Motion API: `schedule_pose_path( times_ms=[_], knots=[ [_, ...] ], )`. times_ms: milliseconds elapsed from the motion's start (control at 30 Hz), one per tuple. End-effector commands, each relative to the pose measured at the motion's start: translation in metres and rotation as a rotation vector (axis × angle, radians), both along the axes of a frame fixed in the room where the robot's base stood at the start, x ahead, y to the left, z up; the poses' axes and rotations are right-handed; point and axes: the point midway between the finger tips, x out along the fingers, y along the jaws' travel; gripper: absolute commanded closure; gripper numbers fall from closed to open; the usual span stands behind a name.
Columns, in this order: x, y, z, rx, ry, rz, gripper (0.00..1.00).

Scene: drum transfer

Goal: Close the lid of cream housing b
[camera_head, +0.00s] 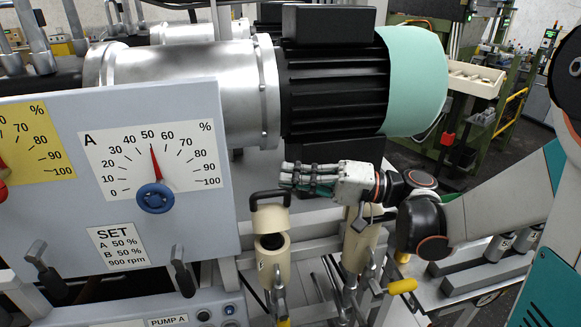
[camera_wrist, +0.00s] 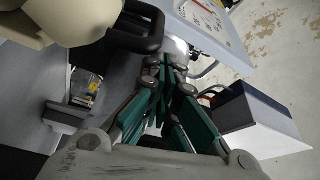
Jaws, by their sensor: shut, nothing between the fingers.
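Two cream housings show in the head view; I cannot read which one is b. The nearer cream housing (camera_head: 274,262) has a dark opening at its top, and its cream lid (camera_head: 270,220) stands raised above it with a black handle (camera_head: 270,196). The other cream housing (camera_head: 357,250) stands to the right, its upper part hidden behind my arm. My gripper (camera_head: 286,177) is shut and empty, just above and right of the black handle. In the wrist view the gripper (camera_wrist: 168,72) is close to the black handle (camera_wrist: 148,38) and the cream lid (camera_wrist: 85,22); contact cannot be told.
A grey panel with dial A (camera_head: 152,160) stands to the left. A large motor (camera_head: 335,85) with a mint end cover (camera_head: 415,80) is behind my gripper. A yellow-handled lever (camera_head: 402,287) and pipework sit below. A pump panel (camera_head: 185,315) is at the bottom.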

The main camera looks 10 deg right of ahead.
Motion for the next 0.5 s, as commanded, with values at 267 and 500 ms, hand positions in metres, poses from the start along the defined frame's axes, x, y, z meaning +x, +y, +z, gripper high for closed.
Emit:
schedule_pose_path(
  times_ms=[267,500],
  knots=[
    [-0.014,0.0,-0.006,0.001,0.001,-0.001,1.0],
    [-0.018,0.0,-0.007,0.001,0.001,-0.001,1.0]
  ],
)
